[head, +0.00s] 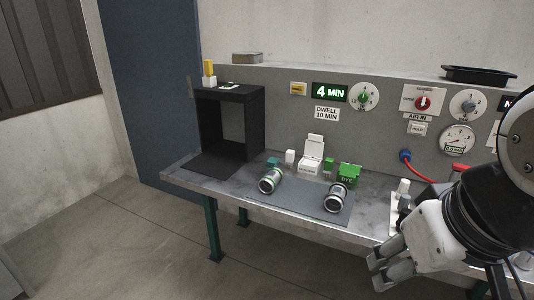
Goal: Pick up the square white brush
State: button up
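I cannot tell for sure which thing is the square white brush. A small white block (290,157) stands upright on the bench, left of a white box with a raised lid (311,160). Another upright white piece (403,187) stands at the bench's right, partly hidden by my arm. A white block with a yellow top (209,77) sits on the black booth. My gripper (377,272) is at the lower right, in front of the bench edge. Its fingertips look apart, with nothing seen between them. It is away from these white things.
Two metal cylinders (270,180) (337,198) lie on a grey mat (300,204). A green DYE box (349,174) stands behind. The black booth (255,124) stands at the left. A control panel (280,103) with gauges and a red hose (428,172) backs the bench. Floor in front is clear.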

aim_at(289, 155)
jog(key=i+j+z, duration=0.15)
jog(key=i+j, duration=0.15)
jog(key=i, duration=0.35)
jog(key=i+j+z, duration=0.1)
jog(key=i+j, duration=0.3)
jog(key=i, duration=0.25)
jog(key=i+j+z, duration=0.15)
jog(key=i+j, duration=0.3)
jog(key=i, duration=0.15)
